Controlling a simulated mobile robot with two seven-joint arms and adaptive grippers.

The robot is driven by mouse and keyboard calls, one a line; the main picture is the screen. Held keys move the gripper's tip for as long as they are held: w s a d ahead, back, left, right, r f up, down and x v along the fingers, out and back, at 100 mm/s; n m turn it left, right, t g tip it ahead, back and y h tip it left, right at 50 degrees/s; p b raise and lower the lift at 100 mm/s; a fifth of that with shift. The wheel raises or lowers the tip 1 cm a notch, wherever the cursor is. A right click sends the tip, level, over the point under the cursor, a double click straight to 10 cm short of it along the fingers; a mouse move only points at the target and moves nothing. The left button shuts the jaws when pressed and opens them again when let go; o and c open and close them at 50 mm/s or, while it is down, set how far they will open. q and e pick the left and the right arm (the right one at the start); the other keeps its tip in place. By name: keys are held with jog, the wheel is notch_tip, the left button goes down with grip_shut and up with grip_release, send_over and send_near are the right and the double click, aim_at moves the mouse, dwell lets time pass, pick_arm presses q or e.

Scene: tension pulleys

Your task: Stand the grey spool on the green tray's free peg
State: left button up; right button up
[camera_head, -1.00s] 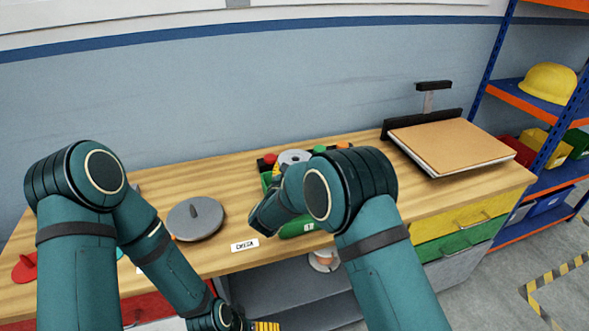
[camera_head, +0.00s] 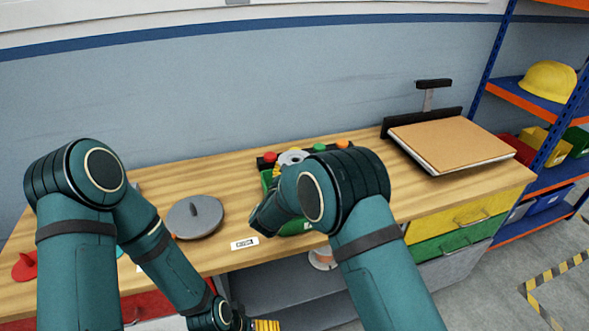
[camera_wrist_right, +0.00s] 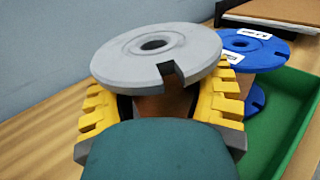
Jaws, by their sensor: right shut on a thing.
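The grey spool (camera_wrist_right: 150,52) has a round top flange with a centre hole and a notch in its near edge. A brown core shows below the flange. My right gripper (camera_wrist_right: 163,104) is shut on the spool, its yellow fingers on both sides of the core. In the head view the spool (camera_head: 291,157) shows just beyond my right arm. The green tray (camera_wrist_right: 293,135) is to the right in the wrist view, with a blue spool (camera_wrist_right: 252,48) at it. The free peg is hidden. My left gripper (camera_head: 266,325) is low at the bottom edge, its fingers mostly cut off.
A grey disc with an upright handle (camera_head: 194,217) lies left of the tray on the wooden bench (camera_head: 225,178). A black strip with coloured knobs (camera_head: 269,158) is behind the tray. A board on a black stand (camera_head: 450,145) is at the right. A white label (camera_head: 244,243) is in front.

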jog(key=shift+f, duration=0.3)
jog(key=shift+f, duration=0.2)
jog(key=shift+f, duration=0.35)
jog(key=shift+f, duration=0.35)
dwell(0.7)
jog(key=shift+r, duration=0.3)
dwell(1.2)
jog(key=shift+f, duration=0.15)
jog(key=shift+r, duration=0.35)
dwell(3.9)
